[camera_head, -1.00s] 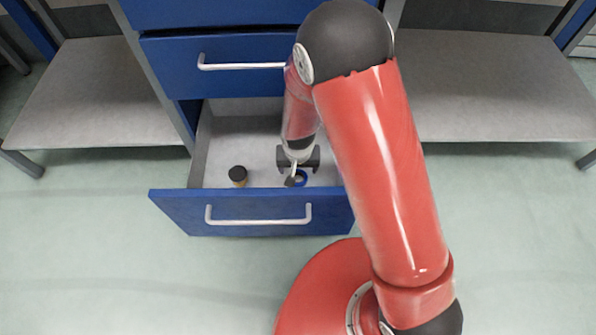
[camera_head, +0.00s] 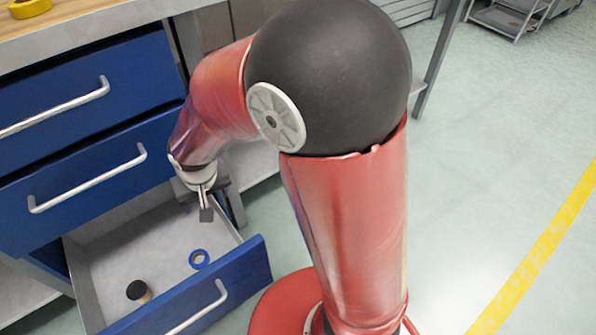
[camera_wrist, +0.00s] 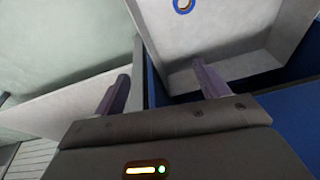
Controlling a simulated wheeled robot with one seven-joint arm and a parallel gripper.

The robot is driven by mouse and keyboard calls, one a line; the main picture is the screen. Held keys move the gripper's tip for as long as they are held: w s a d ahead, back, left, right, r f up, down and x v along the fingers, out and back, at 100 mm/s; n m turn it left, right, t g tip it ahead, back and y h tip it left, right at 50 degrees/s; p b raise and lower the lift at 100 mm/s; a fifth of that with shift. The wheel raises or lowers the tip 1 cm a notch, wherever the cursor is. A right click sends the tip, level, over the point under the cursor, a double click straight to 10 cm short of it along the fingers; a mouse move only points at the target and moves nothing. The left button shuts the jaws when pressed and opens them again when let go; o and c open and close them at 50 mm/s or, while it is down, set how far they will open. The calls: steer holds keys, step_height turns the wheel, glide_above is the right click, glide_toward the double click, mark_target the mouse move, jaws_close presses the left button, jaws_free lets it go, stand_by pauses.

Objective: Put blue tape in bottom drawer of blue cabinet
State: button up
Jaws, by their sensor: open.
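The blue tape (camera_head: 199,259) lies flat in the open bottom drawer (camera_head: 240,281) of the blue cabinet (camera_head: 90,190), towards the drawer's front right. The tape also shows at the top edge of the wrist view (camera_wrist: 183,5), on the grey drawer floor. My gripper (camera_head: 206,208) is above the drawer's right side, apart from the tape. In the wrist view my gripper (camera_wrist: 160,88) has its two fingers spread wide with nothing between them.
A small black-topped item (camera_head: 138,291) stands in the drawer left of the tape. The upper drawers are shut, with handles (camera_head: 88,180) sticking out. A yellow tape roll (camera_head: 30,7) lies on the worktop (camera_head: 110,18). Open floor is on the right.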

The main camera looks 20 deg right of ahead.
steer(key=s+d+r+m+t, duration=0.1)
steer(key=s+d+r+t, duration=0.2)
steer(key=s+d+r, duration=1.1)
steer(key=d+r, duration=0.2)
steer(key=d, duration=0.1)
steer(key=shift+s+r+m+h, duration=0.3)
steer(key=shift+s+r+h, duration=0.05)
steer(key=shift+r+h, duration=0.05)
